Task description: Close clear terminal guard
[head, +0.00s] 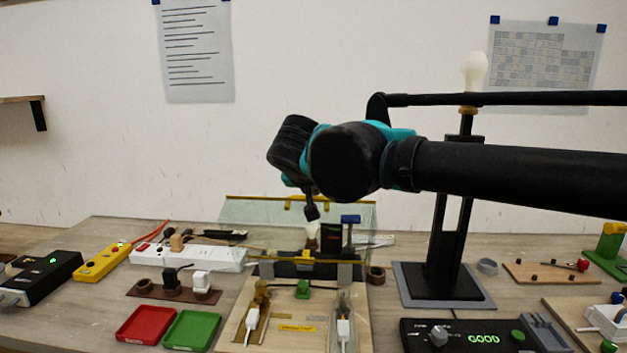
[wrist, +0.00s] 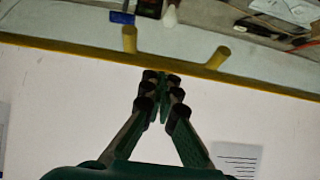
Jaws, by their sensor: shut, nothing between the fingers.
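The clear guard (head: 255,212) is a see-through panel with a yellow edge. In the head view it stands raised and tilted up behind the terminal fixture. In the wrist view its yellow edge (wrist: 75,50) crosses the picture, with two short yellow posts on it. My gripper (head: 312,213) is shut and empty, pointing down near the panel's upper edge. In the wrist view the closed fingertips of my gripper (wrist: 163,78) lie close to that edge, between the posts in the picture. I cannot tell whether they touch it. The terminal block (head: 305,268) sits below the panel, dark with yellow parts.
A lamp stand (head: 450,220) with a white bulb stands right of the fixture. Red (head: 146,325) and green (head: 192,330) trays lie at the front left. A white power strip (head: 205,257) lies left of the fixture. A control box (head: 470,337) reads GOOD.

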